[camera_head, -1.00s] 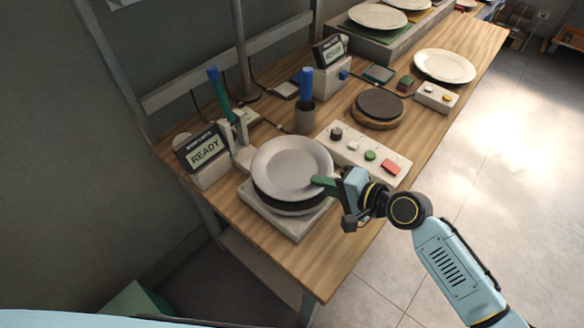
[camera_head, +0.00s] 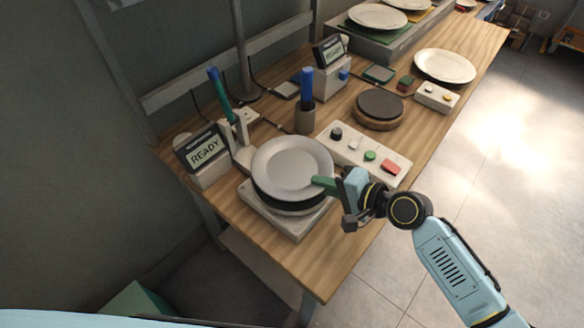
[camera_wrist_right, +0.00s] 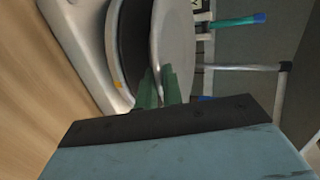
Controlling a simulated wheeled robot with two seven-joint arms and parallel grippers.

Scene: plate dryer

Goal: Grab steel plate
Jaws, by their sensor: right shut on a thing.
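A pale grey-white plate (camera_head: 290,165) sits over a dark round pad on the white plate-dryer base (camera_head: 297,226) near the table's near end. My right gripper (camera_head: 322,182) comes in from the right, with its green fingers at the plate's right rim. In the right wrist view the plate (camera_wrist_right: 174,50) stands on edge in the picture, and its rim lies between the two green fingers (camera_wrist_right: 158,88), which are shut on it. I cannot tell whether the plate is steel. My left gripper is not in view.
A READY display (camera_head: 203,150) stands left of the plate. A button panel (camera_head: 362,157) lies to the right behind it. A cup with a blue-handled tool (camera_head: 305,110), a round dark pad (camera_head: 380,105) and another plate (camera_head: 444,65) are farther back.

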